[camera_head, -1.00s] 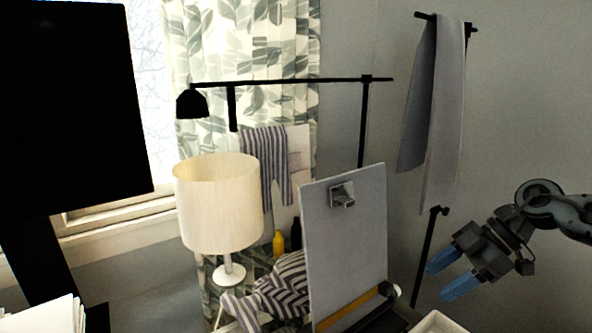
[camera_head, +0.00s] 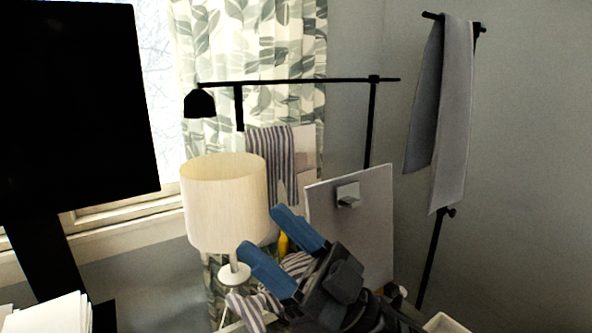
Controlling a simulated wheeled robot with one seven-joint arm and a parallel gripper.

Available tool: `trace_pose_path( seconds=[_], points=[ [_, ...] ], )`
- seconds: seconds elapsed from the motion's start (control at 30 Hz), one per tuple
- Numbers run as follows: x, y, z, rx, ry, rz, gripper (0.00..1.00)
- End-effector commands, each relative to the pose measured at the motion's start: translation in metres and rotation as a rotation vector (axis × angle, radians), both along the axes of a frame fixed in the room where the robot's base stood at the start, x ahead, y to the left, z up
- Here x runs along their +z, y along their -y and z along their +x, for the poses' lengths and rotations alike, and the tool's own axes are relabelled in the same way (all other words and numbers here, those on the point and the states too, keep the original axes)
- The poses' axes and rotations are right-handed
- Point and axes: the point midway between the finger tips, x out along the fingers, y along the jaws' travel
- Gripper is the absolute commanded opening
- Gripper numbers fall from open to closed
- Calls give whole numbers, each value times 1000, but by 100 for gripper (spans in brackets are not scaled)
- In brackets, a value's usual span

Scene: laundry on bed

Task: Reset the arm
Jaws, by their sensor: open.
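My gripper (camera_head: 257,236) is dark with two blue fingers. It is open, with a gap between the fingertips and nothing seen between them. It shows at the lower middle of the head view, in front of the grey clipboard-like panel (camera_head: 372,215) and the striped cloth (camera_head: 262,300). The fingers point up and to the left, toward the lamp (camera_head: 222,200) with its cream shade. My arm comes up from the bottom edge and hides part of the panel and cloth. I cannot tell how far the fingers are from the lamp.
A black monitor (camera_head: 75,100) stands at the left, with white papers (camera_head: 55,315) below it. A black rail (camera_head: 300,81) crosses in front of the patterned curtain (camera_head: 240,40). A grey cloth (camera_head: 455,110) hangs from a black stand at the right. The right wall side is open.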

Motion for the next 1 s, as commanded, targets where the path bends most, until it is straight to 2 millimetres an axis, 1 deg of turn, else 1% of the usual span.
trace_pose_path(
  seconds=[0.03,0.17,0.27,0.37,0.57,0.77,0.87,0.9,0.97,1.0],
  points=[
    [0,2,-8,-36,-23,66,58],
    [-4,16,-24,-146,-88,197,58],
    [-15,30,-37,-239,-153,274,58],
    [-30,46,-52,-335,-226,332,58],
    [-72,78,-90,-526,-397,377,58],
    [-120,111,-142,-708,-578,333,58],
    [-142,129,-173,-790,-669,279,58],
    [-151,136,-186,-821,-705,251,58],
    [-162,147,-206,-864,-755,202,58],
    [-169,155,-219,-892,-787,166,58]
  ],
)
